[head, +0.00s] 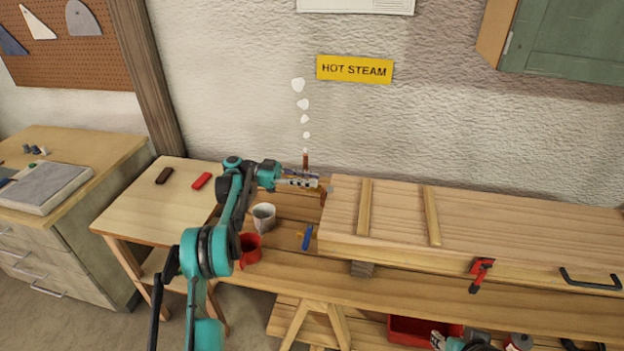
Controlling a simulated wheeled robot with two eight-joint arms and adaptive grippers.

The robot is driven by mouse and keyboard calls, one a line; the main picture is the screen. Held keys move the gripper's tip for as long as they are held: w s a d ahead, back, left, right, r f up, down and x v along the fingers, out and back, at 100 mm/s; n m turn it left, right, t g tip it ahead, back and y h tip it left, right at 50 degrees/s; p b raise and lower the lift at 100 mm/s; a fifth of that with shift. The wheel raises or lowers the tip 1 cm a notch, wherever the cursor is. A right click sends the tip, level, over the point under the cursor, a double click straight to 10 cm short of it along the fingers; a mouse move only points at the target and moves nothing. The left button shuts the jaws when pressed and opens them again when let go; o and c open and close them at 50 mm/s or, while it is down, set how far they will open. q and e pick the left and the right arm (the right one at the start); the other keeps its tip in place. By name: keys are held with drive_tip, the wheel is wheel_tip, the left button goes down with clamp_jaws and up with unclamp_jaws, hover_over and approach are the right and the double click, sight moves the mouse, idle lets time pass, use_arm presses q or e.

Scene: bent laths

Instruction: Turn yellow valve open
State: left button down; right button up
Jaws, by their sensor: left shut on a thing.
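My left gripper (309,180) is at the left end of the long wooden box, just below a short brown pipe (305,160). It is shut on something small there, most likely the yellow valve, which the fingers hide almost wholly. How far the valve is turned cannot be seen. White puffs of steam (303,104) rise above the brown pipe. A blue lever (307,238) shows lower down, apart from the gripper.
The wooden box (520,220) lies on a workbench (400,297), with a red clamp (482,270) at its front. A yellow HOT STEAM sign (354,69) hangs on the wall.

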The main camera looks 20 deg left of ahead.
idle(0.3)
use_arm(q)
drive_tip(key=c, duration=1.5)
unclamp_jaws()
drive_tip(key=shift+a, duration=0.1)
drive_tip(key=a, duration=0.7)
drive_tip(key=shift+s+a, duration=0.2)
